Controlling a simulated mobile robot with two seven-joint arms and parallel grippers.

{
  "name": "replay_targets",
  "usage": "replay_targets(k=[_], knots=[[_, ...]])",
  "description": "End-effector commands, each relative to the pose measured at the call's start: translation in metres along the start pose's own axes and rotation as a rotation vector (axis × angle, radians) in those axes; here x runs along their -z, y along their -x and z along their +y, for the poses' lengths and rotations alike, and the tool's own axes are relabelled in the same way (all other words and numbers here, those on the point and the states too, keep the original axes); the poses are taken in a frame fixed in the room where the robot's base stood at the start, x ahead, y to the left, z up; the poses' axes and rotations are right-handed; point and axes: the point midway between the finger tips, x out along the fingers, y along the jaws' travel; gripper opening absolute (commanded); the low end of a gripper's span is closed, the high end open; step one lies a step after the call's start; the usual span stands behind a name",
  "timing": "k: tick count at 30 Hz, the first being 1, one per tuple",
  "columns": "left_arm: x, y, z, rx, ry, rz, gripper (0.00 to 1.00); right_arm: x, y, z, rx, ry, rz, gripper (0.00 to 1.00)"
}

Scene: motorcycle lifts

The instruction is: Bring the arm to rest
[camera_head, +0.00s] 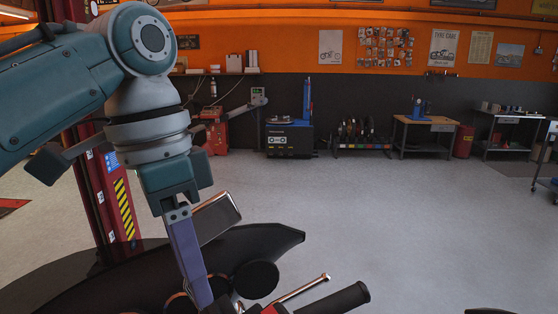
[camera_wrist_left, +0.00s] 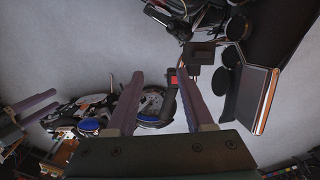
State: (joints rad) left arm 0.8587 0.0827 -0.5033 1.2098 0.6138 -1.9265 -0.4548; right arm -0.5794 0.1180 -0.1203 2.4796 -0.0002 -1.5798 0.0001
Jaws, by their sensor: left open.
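My left arm comes in from the left in the head view. Its gripper (camera_head: 203,298) points down beside a dark motorcycle, with one purple finger showing edge-on and its tip in front of the handlebar parts. In the left wrist view both fingers of the left gripper (camera_wrist_left: 160,74) stand apart with nothing held between them. A black handlebar grip (camera_head: 338,300) lies right of the gripper in the head view, and a mirror (camera_head: 220,217) lies just behind the finger. In the left wrist view, purple finger-like bars (camera_wrist_left: 36,106) at the left edge look like my right gripper; their gap is unclear.
A red lift post (camera_head: 103,190) stands behind my left arm. A blue and black machine (camera_head: 290,135), a tyre rack (camera_head: 361,138) and workbenches (camera_head: 425,122) line the far wall. The grey floor between is clear. The motorcycle's dark body (camera_head: 255,243) fills the lower foreground.

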Motion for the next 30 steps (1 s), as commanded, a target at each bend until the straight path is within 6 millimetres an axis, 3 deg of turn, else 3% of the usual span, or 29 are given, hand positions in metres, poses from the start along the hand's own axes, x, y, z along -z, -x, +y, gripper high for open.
replay_targets(k=[7,12,17,22,25,30], knots=[[-0.025,-0.034,0.037,0.015,0.137,0.087,0.53,0.009,0.028,0.001,0.0,-0.001,0.001,0.5],[-0.066,-0.045,0.071,0.063,0.335,0.168,0.53,0.017,0.05,0.002,0.0,-0.001,0.001,0.5],[-0.118,-0.032,0.099,0.144,0.539,0.217,0.53,0.022,0.07,0.002,0.0,0.0,0.001,0.5],[-0.167,-0.006,0.117,0.241,0.701,0.239,0.53,0.026,0.083,0.003,0.0,0.0,0.0,0.5],[-0.184,0.006,0.123,0.28,0.751,0.244,0.53,0.027,0.086,0.003,0.0,0.0,-0.001,0.5],[-0.194,0.012,0.125,0.306,0.779,0.248,0.53,0.027,0.087,0.003,-0.001,0.001,-0.001,0.5]])
